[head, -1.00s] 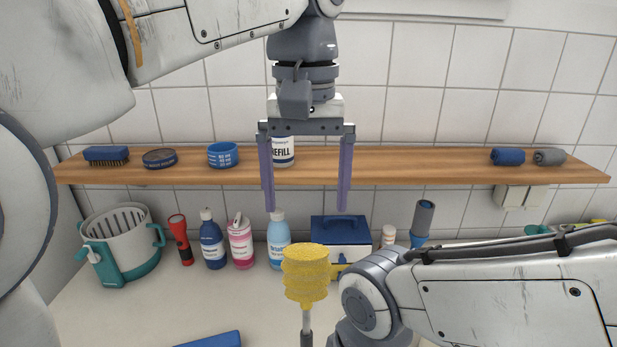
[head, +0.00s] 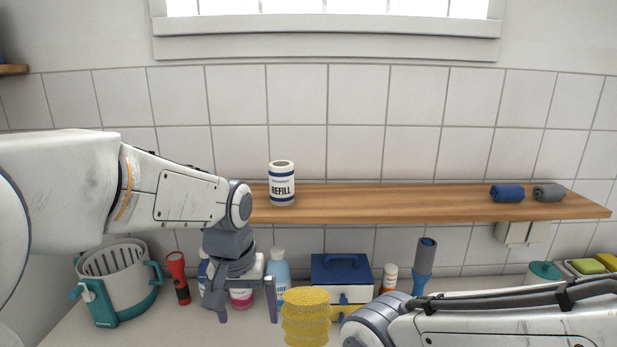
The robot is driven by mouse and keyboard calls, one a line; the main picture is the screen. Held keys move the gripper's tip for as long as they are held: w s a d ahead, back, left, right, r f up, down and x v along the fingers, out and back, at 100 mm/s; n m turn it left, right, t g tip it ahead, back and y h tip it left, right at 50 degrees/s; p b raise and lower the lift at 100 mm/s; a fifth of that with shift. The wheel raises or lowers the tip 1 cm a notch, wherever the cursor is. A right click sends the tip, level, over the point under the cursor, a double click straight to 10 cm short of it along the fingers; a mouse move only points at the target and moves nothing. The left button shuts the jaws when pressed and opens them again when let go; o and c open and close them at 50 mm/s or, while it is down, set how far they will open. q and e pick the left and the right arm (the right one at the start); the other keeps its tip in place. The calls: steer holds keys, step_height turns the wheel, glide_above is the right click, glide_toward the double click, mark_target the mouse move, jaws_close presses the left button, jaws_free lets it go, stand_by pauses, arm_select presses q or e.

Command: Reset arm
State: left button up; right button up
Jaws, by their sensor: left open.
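My left gripper (head: 247,308) hangs from the left arm, fingers pointing down, below the front of the shelf. It is open with nothing between its fingers. It overlaps the pink bottle (head: 241,298) and the dark blue bottle (head: 204,287) behind it in the view; I cannot tell the distance. My right arm comes in from the lower right, and its gripper is out of the picture.
A wooden shelf (head: 400,202) carries the REFILL tub (head: 282,187) and two rolled cloths (head: 507,193).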

arm_select(q)
steer(key=s+a+f+t, duration=0.1)
steer(key=s+a+f, duration=0.6)
steer(key=f, duration=0.4)
steer(key=s+d+r+m+g, duration=0.1)
steer(key=s+d+r+m, duration=0.2)
steer(key=s+d, duration=0.3)
steer(key=s+d+r+m+g, duration=0.1)
steer(key=s+d+r+m, duration=0.2)
steer(key=s+d, duration=0.3)
steer(key=shift+s+d+m+g+h, duration=0.35)
steer(key=shift+d+m, duration=0.1)
steer(key=shift+m, duration=0.25)
